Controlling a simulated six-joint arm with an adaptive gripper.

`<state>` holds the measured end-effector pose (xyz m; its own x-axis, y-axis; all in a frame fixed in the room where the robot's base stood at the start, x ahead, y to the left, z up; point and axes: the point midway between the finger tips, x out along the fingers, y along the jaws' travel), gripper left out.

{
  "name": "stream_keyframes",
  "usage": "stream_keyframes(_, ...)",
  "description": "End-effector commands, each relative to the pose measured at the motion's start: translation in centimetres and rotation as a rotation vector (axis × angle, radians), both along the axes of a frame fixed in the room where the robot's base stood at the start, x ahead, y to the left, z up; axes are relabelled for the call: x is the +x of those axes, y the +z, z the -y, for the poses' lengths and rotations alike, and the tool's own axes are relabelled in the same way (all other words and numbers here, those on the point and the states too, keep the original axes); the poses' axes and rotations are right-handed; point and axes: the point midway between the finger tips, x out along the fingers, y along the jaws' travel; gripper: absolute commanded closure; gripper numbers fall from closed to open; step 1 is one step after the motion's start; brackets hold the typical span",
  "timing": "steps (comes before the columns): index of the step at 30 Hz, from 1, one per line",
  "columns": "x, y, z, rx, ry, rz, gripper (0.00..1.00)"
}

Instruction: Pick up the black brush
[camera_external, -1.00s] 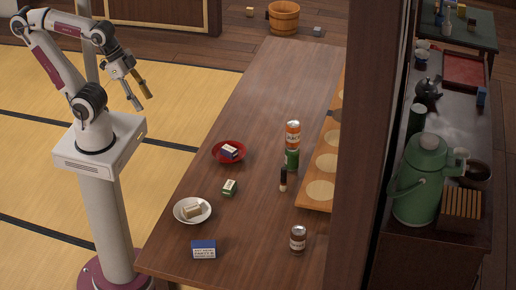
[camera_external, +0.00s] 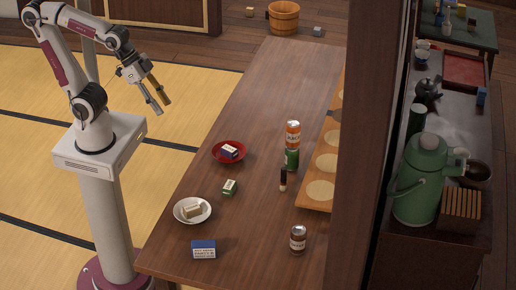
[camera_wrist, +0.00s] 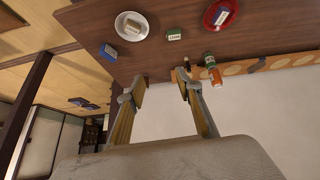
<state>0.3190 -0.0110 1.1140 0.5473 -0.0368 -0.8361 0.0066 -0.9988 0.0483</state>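The black brush (camera_external: 283,178) stands upright on the wooden table, with a pale lower end, just in front of the green can. In the wrist view the brush (camera_wrist: 187,62) is a small dark shape just beyond the right fingertip. My gripper (camera_external: 160,104) is open and empty, raised in the air over the tatami to the left of the table, well away from the brush. In the wrist view my gripper (camera_wrist: 159,84) shows two spread fingers with nothing between them.
A red bowl (camera_external: 216,157), white bowl (camera_external: 178,212), green box (camera_external: 230,187) and blue box (camera_external: 204,249) lie left. A pillar (camera_external: 362,150) rises at right. The table's far half is clear.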

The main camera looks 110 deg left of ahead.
Motion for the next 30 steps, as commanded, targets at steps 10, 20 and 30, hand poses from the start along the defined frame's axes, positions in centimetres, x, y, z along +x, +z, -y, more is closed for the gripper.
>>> stream_keyframes(10, 7.8, -1.1, 0.7, -0.042, 0.03, 0.086, 0.65)
stream_keyframes(20, 14.5, -2.8, 0.8, -0.07, 0.075, 0.173, 0.65)
stream_keyframes(30, 20.7, -5.6, 0.2, -0.079, 0.132, 0.259, 0.65)
